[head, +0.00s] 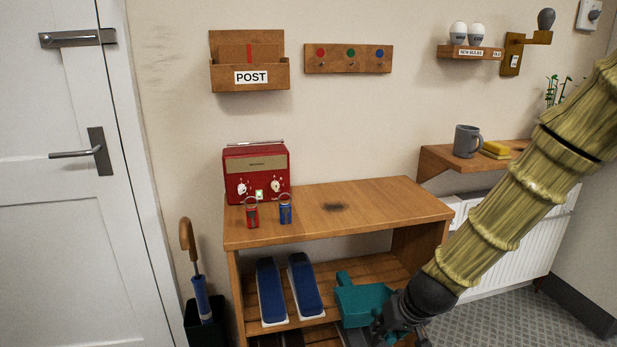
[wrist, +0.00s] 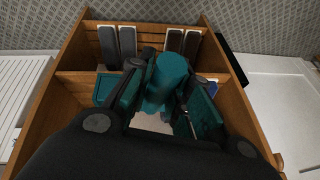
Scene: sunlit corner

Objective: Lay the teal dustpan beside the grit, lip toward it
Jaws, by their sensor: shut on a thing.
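The teal dustpan (head: 360,304) is in front of the wooden bench's shelves, below the top, at the right in the head view. My gripper (head: 388,322) is shut on it. In the wrist view a teal part of the dustpan (wrist: 168,78) shows between the fingers of my gripper (wrist: 160,98), with more teal on both sides. Which way the lip faces is hard to tell. The grit (head: 335,207) is a small dark patch on the bare middle of the bench top (head: 385,204), above and left of the dustpan.
Blue shoes (head: 272,288) lie on the shelf below. A mug (head: 467,141) stands on the right shelf. The bench top's right side is clear.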

